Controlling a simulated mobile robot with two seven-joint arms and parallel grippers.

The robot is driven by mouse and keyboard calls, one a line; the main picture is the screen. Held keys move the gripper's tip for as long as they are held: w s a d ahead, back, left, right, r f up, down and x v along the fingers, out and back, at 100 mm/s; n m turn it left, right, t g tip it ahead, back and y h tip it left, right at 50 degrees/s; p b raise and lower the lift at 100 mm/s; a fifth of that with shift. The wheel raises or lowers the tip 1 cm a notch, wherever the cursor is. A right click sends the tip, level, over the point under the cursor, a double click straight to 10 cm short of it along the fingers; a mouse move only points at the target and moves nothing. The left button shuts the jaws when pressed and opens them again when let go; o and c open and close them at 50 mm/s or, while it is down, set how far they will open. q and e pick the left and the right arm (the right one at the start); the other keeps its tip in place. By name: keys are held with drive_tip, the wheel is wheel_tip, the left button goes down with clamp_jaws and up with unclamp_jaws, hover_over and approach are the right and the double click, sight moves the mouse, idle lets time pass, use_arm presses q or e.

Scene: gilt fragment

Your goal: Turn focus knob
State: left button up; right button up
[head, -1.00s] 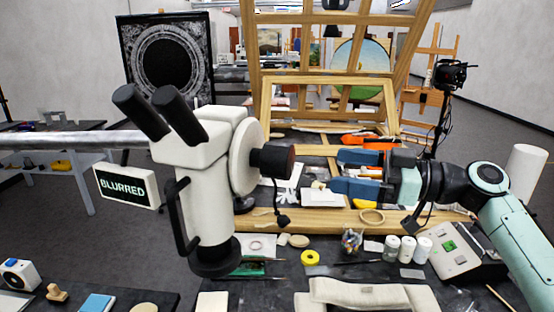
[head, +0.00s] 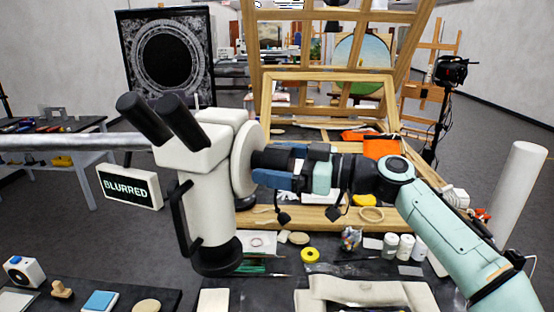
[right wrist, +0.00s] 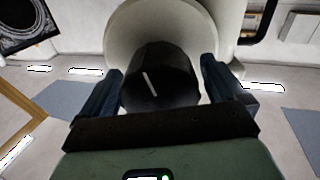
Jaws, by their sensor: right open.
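The white microscope (head: 212,165) stands upright left of centre in the head view, with its sign (head: 130,187) reading "BLURRED". Its black focus knob (right wrist: 160,78) sticks out from a round white disc (head: 243,160). In the right wrist view the knob bears a white line, tilted slightly from vertical. My right gripper (head: 268,166) is open, with one blue finger on each side of the knob. The wrist view shows the fingers (right wrist: 162,75) around it, apart from its sides. In the head view the fingers mostly hide the knob. My left gripper is not in view.
A wooden easel frame (head: 325,75) stands behind the microscope. The dark worktable below carries a yellow tape roll (head: 310,255), white jars (head: 405,246) and a beige cushion-like rest (head: 365,296). A grey metal boom (head: 75,141) runs left from the microscope.

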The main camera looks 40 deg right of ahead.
drive_tip(key=c, duration=1)
drive_tip(key=shift+c, duration=0.2)
drive_tip(key=shift+m, duration=2.9)
drive_tip(key=shift+r, duration=0.1)
drive_tip(key=o, duration=1)
drive_tip(key=shift+o, duration=0.2)
